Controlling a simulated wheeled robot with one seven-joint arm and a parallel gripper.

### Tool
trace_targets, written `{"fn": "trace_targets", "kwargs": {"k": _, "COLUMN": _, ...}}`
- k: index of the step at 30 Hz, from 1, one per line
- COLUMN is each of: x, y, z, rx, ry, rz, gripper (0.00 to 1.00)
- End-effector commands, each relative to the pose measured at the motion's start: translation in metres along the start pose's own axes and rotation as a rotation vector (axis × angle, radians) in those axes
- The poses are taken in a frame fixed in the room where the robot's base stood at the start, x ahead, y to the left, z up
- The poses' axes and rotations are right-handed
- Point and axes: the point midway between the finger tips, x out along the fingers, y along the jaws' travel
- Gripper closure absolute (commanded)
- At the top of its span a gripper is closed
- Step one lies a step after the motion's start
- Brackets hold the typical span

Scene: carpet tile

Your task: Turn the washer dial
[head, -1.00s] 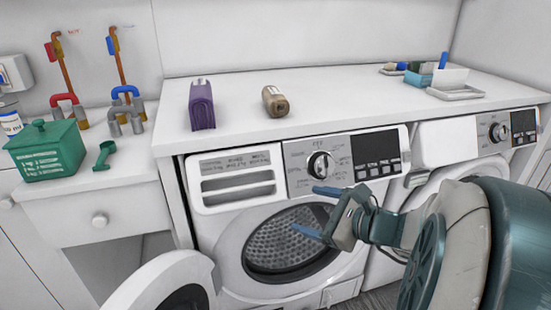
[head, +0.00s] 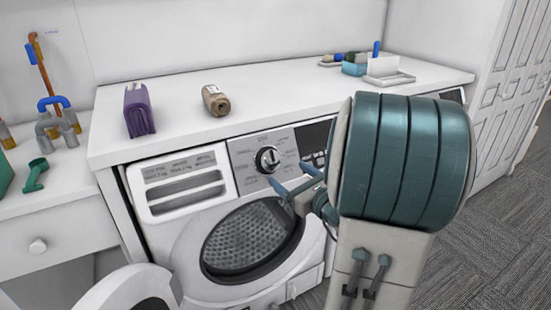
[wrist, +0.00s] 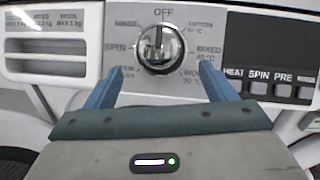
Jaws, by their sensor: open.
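The washer dial (head: 267,159) is a round chrome knob on the grey control panel of the left washer (head: 165,245). In the wrist view the dial (wrist: 161,48) sits between and beyond my two blue fingertips, with OFF printed above it and SPIN to its left. My gripper (head: 291,179) is open and empty, just below and in front of the dial. The fingers appear apart from the dial. My arm hides part of the panel's right side in the head view.
The washer's round door (head: 125,291) stands open at lower left. A white counter (head: 270,90) above holds a purple packet (head: 138,110) and a brown bottle (head: 215,100). A panel with HEAT, SPIN and PRE buttons (wrist: 257,88) lies right of the dial.

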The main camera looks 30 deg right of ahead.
Motion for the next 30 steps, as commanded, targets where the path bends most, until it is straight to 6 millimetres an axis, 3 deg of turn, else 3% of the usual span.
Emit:
{"fn": "trace_targets", "kwargs": {"k": 3, "x": 0.026, "y": 0.001, "z": -0.002, "rx": 0.0, "ry": -0.001, "rz": 0.004, "gripper": 0.23}}
{"fn": "trace_targets", "kwargs": {"k": 10, "x": 0.06, "y": 0.001, "z": -0.001, "rx": -0.001, "ry": -0.001, "rz": 0.002, "gripper": 0.23}}
{"fn": "trace_targets", "kwargs": {"k": 23, "x": 0.07, "y": 0.001, "z": -0.001, "rx": -0.001, "ry": -0.001, "rz": 0.0, "gripper": 0.23}}
{"fn": "trace_targets", "kwargs": {"k": 28, "x": 0.07, "y": 0.001, "z": -0.001, "rx": -0.001, "ry": -0.001, "rz": 0.0, "gripper": 0.67}}
{"fn": "trace_targets", "kwargs": {"k": 30, "x": 0.07, "y": 0.0, "z": -0.001, "rx": -0.001, "ry": -0.001, "rz": 0.0, "gripper": 0.67}}
